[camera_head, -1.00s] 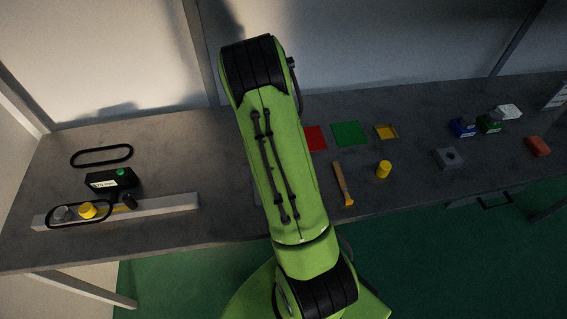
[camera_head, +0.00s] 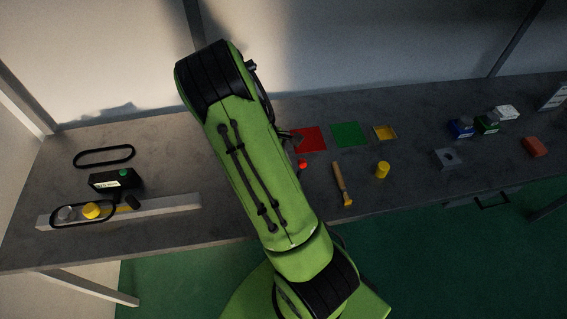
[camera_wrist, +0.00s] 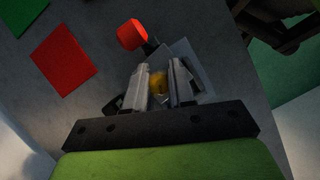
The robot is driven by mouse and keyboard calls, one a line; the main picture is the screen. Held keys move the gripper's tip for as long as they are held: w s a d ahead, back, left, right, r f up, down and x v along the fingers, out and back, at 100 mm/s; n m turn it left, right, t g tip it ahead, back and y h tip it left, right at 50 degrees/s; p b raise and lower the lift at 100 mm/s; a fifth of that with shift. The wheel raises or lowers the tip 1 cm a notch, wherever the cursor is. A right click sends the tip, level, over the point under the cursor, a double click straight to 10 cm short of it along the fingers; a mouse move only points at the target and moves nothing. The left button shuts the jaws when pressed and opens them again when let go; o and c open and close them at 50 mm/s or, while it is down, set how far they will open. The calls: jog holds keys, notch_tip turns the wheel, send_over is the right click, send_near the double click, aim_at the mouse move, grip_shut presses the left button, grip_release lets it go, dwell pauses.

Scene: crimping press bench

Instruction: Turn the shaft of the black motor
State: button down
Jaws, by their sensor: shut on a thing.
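A small dark piece (camera_head: 132,202) sits at the grey bar beside a yellow pulley (camera_head: 91,211). I cannot tell which of these is the black motor, and no turning shaft is clear. My gripper (camera_wrist: 158,75) shows in the wrist view, its two fingers shut on a yellow piece (camera_wrist: 158,87). The piece is mostly hidden between them. A grey block (camera_wrist: 188,55) with a red knob (camera_wrist: 131,35) is just beyond the fingers. My arm hides the gripper in the head view.
A black belt (camera_head: 104,156) lies at the back left. A grey bar (camera_head: 170,206) runs along the front left.

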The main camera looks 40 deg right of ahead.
jog(key=shift+n, duration=0.3)
jog(key=c, duration=1)
grip_release()
jog(key=shift+o, duration=0.2)
jog(key=p+v, duration=0.2)
jog(key=v, duration=1.4)
jog(key=shift+s, duration=0.15)
